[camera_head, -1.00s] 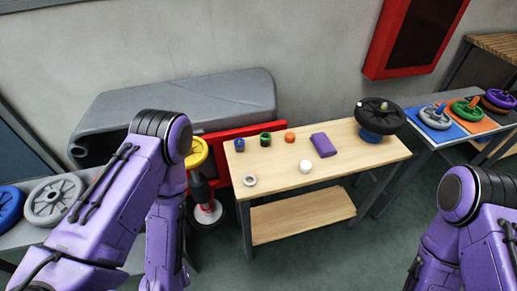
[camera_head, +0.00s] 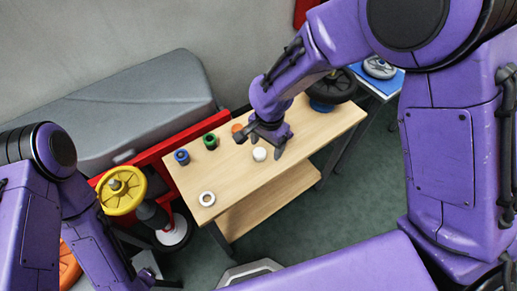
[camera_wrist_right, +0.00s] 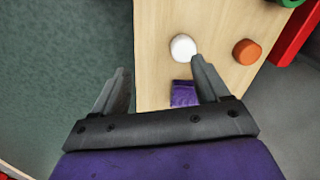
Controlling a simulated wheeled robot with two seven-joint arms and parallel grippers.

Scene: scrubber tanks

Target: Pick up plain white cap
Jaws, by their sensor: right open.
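The plain white cap (camera_head: 260,154) stands on the light wooden table (camera_head: 245,190), near its front edge. It also shows in the right wrist view (camera_wrist_right: 182,47), beyond the fingertips and nearer the right finger. My right gripper (camera_head: 264,136) is above the table, close behind the cap in the head view. In the wrist view its two fingers (camera_wrist_right: 158,72) are spread apart with nothing held between them. A purple cloth-like item (camera_wrist_right: 184,93) lies between the fingers' lines, lower in view; my arm hides it in the head view.
A blue cap (camera_head: 181,156), a green cap (camera_head: 210,141) and an orange cap (camera_head: 237,128) stand along the table's back. A white ring (camera_head: 207,198) lies front left.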

